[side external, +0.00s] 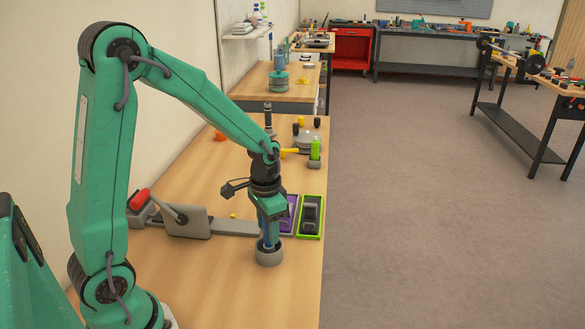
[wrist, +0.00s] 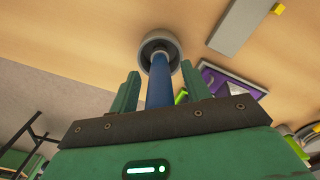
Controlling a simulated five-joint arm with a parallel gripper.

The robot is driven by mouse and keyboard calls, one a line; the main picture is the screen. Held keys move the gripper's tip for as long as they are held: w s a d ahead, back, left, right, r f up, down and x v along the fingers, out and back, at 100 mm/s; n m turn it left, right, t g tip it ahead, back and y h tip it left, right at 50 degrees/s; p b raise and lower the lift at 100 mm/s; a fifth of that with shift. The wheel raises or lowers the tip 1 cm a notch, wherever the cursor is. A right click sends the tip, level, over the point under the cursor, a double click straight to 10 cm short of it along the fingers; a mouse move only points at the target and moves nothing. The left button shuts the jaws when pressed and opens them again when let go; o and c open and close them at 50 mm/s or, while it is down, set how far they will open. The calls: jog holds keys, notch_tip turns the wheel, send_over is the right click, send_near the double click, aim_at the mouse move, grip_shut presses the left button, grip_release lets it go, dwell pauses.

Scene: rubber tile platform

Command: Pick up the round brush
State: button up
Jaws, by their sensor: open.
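The round brush shows as a blue upright handle (wrist: 159,88) in the wrist view; a sliver of it also shows in the side view (side external: 267,231). Its lower end is in or at a grey round cup (side external: 269,257), which also shows in the wrist view (wrist: 149,40). The brush head cannot be made out. My gripper (side external: 269,241) points down just above the cup. In the wrist view, my gripper's two green fingers (wrist: 160,82) stand open on either side of the blue handle, with visible gaps.

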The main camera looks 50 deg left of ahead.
jog(key=shift+c, duration=0.2)
grip_shut()
jog(key=shift+r, duration=0.1)
jog(key=shift+r, duration=0.65)
jog(key=r, duration=0.3)
jog(key=shift+s+d+r, duration=0.1)
jog(key=shift+s+d, duration=0.05)
jog(key=shift+d, duration=0.25)
jog(key=s+d+r, duration=0.4)
jog(key=d+r, duration=0.2)
jog(key=d, duration=0.4)
jog(key=shift+s+r, duration=0.15)
jog(key=shift+r, duration=0.05)
jog(key=shift+r, duration=0.1)
